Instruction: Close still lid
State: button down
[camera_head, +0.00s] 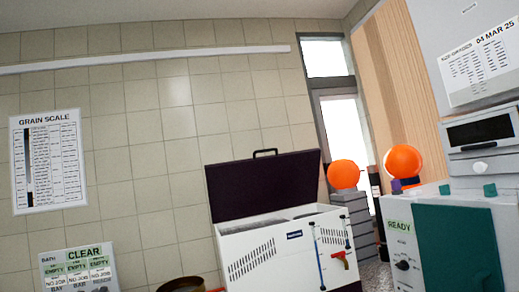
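A white chest-like unit (262,256), which I take to be the still, stands at the lower middle. It has slotted vents on its front and a small dark label. Its dark purple lid (262,186) stands raised at the back, with a black handle (265,152) on its top edge. The unit's top is open under the lid, and its inside shows only as a thin grey strip. A blue-and-white rod (319,258) and a red piece (339,257) show at its right front. The bottom of the unit is cut off. I cannot make out my gripper.
Two orange balls (343,174) (403,161) show to the right, the left one above a grey stack (352,219). A teal-and-white machine reading READY (399,225) fills the lower right. A brownish round rim (184,284) shows at the bottom left. Tiled wall is behind.

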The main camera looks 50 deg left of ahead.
aim_at(241, 189)
jog(key=u, duration=0.1)
jog(key=i, duration=1.45)
jog(key=u, duration=0.7)
jog(key=i, duration=1.45)
jog(key=u, duration=0.95)
jog(key=i, duration=0.65)
jog(key=u, duration=0.3)
